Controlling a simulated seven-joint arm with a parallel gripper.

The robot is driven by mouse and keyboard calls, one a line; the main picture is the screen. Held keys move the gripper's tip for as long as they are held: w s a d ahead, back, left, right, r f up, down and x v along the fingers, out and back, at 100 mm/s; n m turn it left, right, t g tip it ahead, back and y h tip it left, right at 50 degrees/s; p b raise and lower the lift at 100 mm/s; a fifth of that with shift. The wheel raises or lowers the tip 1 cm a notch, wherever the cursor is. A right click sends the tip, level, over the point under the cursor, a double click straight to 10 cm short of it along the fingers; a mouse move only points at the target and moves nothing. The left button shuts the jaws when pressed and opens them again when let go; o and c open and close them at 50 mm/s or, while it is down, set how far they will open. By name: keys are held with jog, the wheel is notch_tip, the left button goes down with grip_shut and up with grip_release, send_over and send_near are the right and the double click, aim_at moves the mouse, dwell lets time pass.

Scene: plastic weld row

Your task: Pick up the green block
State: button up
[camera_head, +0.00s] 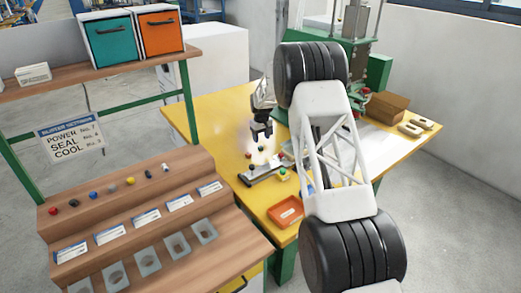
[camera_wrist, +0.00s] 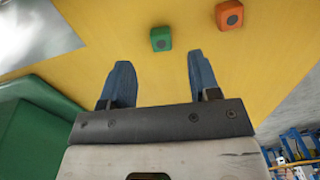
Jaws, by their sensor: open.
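The green block (camera_wrist: 161,38) lies on the yellow tabletop in the wrist view, with a dark round spot on its face. It is just beyond my gripper (camera_wrist: 158,62), roughly in line with the gap between the two blue fingers. The fingers are apart with nothing between them. In the head view my gripper (camera_head: 261,132) hangs over the yellow table, pointing down. Small green and reddish things lie below and around it there, too small to tell which is the green block.
An orange block (camera_wrist: 229,14) lies right of the green one. In the head view, an orange tray (camera_head: 286,211) is near the table's front edge, with a brown box (camera_head: 387,107) at the back right. A stepped wooden rack (camera_head: 140,190) stands at the left. Yellow tabletop (camera_head: 210,110) behind is clear.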

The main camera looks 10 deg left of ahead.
aim_at(261, 147)
jog(key=shift+f, duration=0.3)
jog(key=shift+f, duration=0.1)
jog(key=shift+f, duration=2.5)
jog(key=c, duration=1)
jog(key=shift+r, duration=0.15)
